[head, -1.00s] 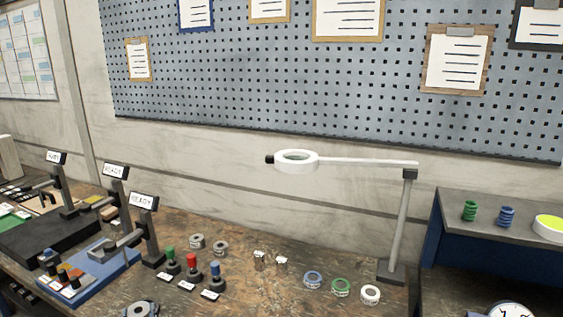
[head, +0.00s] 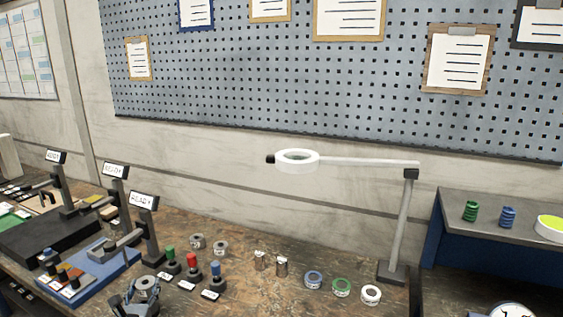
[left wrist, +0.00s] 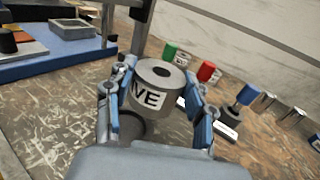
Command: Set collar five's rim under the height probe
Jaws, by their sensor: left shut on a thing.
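A grey collar (left wrist: 158,88) with a label ending in "VE" sits upright between the fingers of my left gripper (left wrist: 160,76) in the left wrist view. The fingers are shut on its sides, and it appears held just above the bench, over a dark round patch. In the head view the collar (head: 146,284) is at the bottom left, with my left gripper (head: 137,296) around it. A blue base (head: 95,272) with a grey arm and a dark post with a "READY" display (head: 144,201) stand left of it. I cannot tell which instrument is the height probe. My right gripper is out of view.
Green (head: 170,255), red (head: 192,263) and blue (head: 214,272) knobbed pieces stand close right of the collar. Two grey collars (head: 221,248), two metal cylinders (head: 281,263) and a magnifier lamp (head: 398,225) are farther right. Bare bench lies between them.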

